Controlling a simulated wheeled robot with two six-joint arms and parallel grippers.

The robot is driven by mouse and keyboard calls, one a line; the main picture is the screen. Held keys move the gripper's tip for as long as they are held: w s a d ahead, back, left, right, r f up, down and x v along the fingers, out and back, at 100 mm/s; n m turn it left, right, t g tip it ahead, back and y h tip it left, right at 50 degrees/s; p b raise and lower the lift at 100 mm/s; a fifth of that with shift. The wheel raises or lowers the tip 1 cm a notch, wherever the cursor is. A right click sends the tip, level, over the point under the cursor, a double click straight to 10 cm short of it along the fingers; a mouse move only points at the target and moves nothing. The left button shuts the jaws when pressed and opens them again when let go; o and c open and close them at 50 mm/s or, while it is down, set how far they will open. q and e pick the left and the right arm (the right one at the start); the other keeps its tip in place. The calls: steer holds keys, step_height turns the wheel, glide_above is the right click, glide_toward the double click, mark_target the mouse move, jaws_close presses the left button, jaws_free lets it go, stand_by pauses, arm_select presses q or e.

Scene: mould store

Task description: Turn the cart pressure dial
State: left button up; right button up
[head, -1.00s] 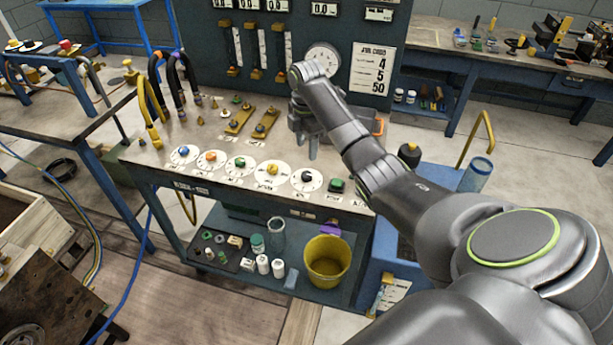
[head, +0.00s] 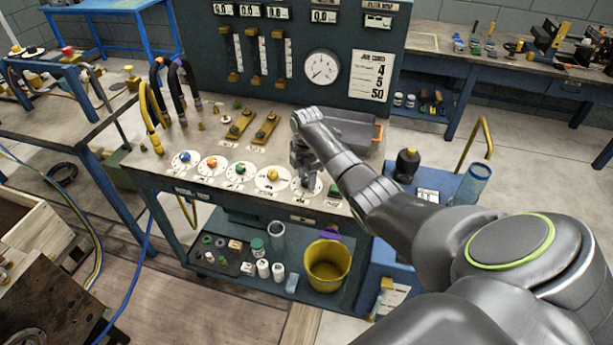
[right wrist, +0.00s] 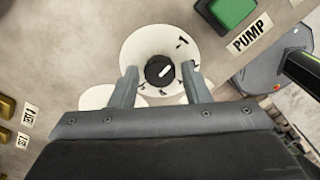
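The black dial knob (right wrist: 159,70) with a white pointer mark sits on a round white scale plate (right wrist: 141,46) in the right wrist view. My right gripper (right wrist: 160,72) is open, with one finger on each side of the knob and gaps visible between. Whether the fingertips are level with the knob I cannot tell. My left gripper is not in view.
Beside it in the row are dials with yellow (head: 272,175), green (head: 240,169), orange and blue knobs. A green button (right wrist: 233,9) labelled PUMP sits close by. A round gauge (head: 322,67) and job card (head: 371,76) are on the back panel.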

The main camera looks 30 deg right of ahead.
steer(key=c, duration=0.7)
steer(key=shift+c, duration=0.2)
